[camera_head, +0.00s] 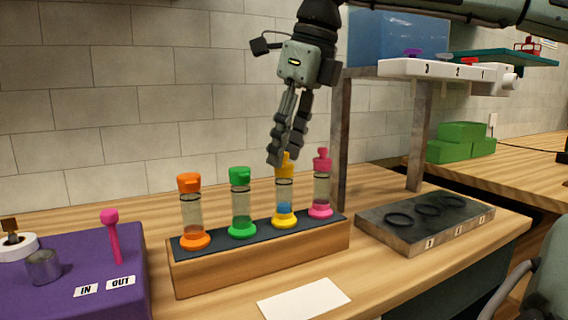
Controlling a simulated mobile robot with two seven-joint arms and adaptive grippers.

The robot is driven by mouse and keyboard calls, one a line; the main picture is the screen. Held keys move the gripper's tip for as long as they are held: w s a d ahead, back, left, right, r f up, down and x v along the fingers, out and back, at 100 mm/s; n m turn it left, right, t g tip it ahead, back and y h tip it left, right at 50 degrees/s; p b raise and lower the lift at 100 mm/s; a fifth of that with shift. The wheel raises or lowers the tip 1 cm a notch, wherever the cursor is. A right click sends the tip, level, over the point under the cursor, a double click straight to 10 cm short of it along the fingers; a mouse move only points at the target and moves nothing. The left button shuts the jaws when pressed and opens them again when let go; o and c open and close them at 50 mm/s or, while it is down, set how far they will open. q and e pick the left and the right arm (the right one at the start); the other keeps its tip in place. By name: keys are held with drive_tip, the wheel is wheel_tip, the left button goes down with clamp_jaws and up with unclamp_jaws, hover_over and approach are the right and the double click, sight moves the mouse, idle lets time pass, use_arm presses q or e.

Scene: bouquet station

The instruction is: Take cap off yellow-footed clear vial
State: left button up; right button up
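The clear vial with the yellow foot (285,203) stands upright in the wooden rack, with some blue in its lower part. Its yellow cap (286,170) is on top, partly hidden by my fingers. My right gripper (284,158) reaches down from above, its fingertips at the upper part of the yellow cap. The fingers are close together and overlap the cap, so I cannot tell whether they grip it. My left gripper is out of view.
Orange (191,215), green (240,203) and pink (321,185) capped vials stand in the same rack (260,265); the pink one is close on the right. A metal post (341,140) rises behind it. A dark tray with rings (425,222) lies right. A white card (303,299) lies in front.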

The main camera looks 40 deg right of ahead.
drive_tip(key=c, duration=0.8)
drive_tip(key=shift+r, duration=0.2)
drive_tip(key=shift+c, duration=0.2)
